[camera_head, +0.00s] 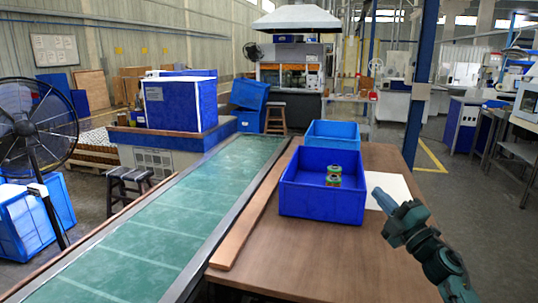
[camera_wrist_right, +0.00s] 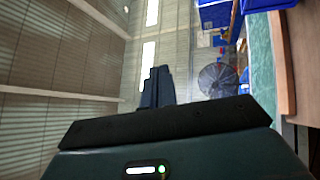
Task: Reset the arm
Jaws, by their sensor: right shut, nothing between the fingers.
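My right arm comes in from the lower right in the head view, and my right gripper (camera_head: 381,199) is raised at the right of the wooden table, right of the dark blue crate. In the right wrist view the fingers of this gripper (camera_wrist_right: 158,88) are together and empty, pointing away toward the wall and windows. Filter cartridges (camera_head: 333,181) with green and reddish parts sit inside the dark blue crate (camera_head: 312,206). My left gripper is out of view.
A lighter blue crate (camera_head: 345,128) stands behind the dark one. A white sheet (camera_head: 393,186) lies behind my gripper. The green conveyor (camera_head: 150,240) runs along the left, beside a wooden strip (camera_head: 240,237). The table's front (camera_head: 320,265) is clear. A black fan (camera_head: 35,125) stands far left.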

